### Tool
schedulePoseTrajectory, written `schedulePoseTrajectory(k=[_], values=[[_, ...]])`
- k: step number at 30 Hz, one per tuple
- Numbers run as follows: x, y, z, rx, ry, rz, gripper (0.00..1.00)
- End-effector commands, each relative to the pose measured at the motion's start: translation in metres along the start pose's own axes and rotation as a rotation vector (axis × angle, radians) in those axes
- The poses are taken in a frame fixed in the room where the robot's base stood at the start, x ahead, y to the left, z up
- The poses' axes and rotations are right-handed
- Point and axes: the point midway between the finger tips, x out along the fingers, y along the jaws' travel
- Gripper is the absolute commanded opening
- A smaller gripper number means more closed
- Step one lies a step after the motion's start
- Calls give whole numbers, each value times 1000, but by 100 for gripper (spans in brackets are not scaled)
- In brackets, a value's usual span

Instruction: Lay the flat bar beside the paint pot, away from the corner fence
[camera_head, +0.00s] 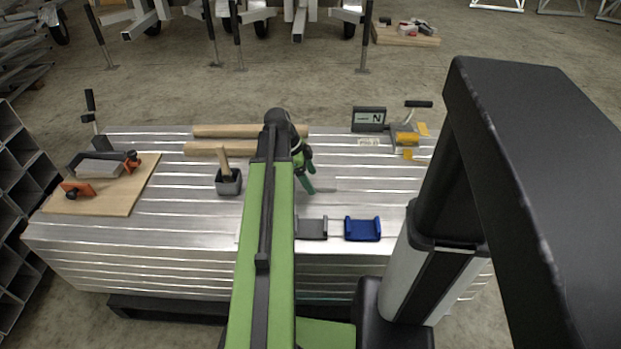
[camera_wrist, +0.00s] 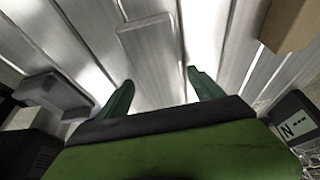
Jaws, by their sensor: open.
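The flat bar (camera_wrist: 146,48) is a dull grey flat piece lying on the slatted aluminium top, ahead of my fingertips in the wrist view. My gripper (camera_head: 308,182) points down over the middle of the bench. A dark angled piece with orange clamps, seemingly the corner fence (camera_head: 126,156), is on a plywood board at the left.
Wooden bars (camera_head: 235,131) lie behind the pot. A display marked N (camera_head: 369,118) and a clamp with yellow tape (camera_head: 405,140) stand at back right. A grey cradle (camera_head: 312,228) and a blue cradle (camera_head: 362,229) sit at the front edge. Bare slats lie between board and pot.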

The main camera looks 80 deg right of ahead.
Motion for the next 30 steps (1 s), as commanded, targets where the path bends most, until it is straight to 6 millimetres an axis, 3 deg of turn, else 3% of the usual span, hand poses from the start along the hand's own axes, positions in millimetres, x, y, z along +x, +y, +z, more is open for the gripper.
schedulePoseTrajectory(k=[16,20,30], values=[[-113,0,-4,-1,0,0,76],[-122,0,-2,1,0,0,76],[-119,0,-1,2,0,1,76]])
